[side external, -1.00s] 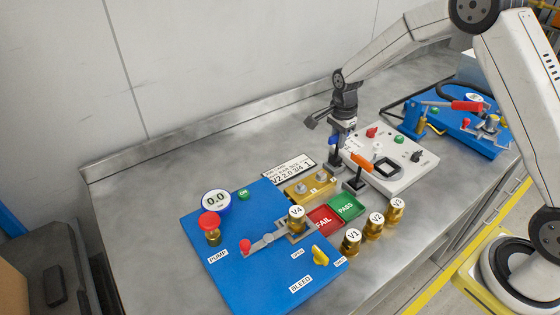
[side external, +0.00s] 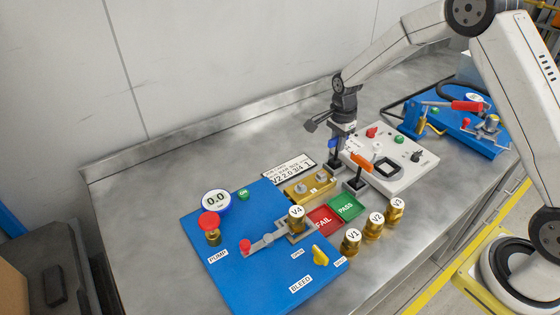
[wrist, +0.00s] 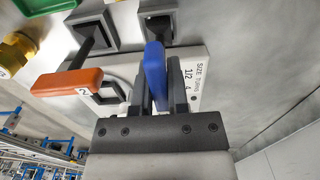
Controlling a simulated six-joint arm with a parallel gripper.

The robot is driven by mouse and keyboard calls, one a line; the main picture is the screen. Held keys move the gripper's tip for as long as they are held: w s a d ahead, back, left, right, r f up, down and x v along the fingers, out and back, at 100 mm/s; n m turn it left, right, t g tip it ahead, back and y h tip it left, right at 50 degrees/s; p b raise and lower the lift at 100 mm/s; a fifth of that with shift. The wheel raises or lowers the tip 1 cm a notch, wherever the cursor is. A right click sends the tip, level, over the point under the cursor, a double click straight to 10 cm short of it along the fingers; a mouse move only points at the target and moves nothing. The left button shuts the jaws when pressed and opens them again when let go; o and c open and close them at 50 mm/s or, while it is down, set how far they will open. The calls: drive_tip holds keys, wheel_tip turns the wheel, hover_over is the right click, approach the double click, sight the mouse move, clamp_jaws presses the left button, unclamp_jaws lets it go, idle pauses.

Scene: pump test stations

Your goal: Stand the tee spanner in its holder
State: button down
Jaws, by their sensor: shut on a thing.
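My gripper (side external: 338,142) points down above the white panel's left edge. It is shut on the blue handle (wrist: 154,75) of a tee spanner, which lies between the jaws in the wrist view. The blue handle also shows in the side view (side external: 332,144). A dark square holder (wrist: 158,22) is just beyond the blue handle in the wrist view, and in the side view it is below the handle (side external: 334,168). The handle hides much of the shaft, so I cannot tell how deep it is in the holder. An orange-handled spanner (side external: 361,161) stands upright in the neighbouring holder.
The white panel (side external: 390,179) with buttons is to the right. The brass block (side external: 309,187), green PASS pad (side external: 347,208) and red FAIL pad (side external: 322,220) are in front. Brass valves (side external: 374,224) stand nearby. The bench behind my gripper is clear.

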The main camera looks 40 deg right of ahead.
drive_tip(key=shift+f, duration=0.5)
idle(1.0)
drive_tip(key=shift+c, duration=0.3)
unclamp_jaws()
drive_tip(key=shift+r, duration=0.15)
idle(0.3)
drive_tip(key=shift+r, duration=3.85)
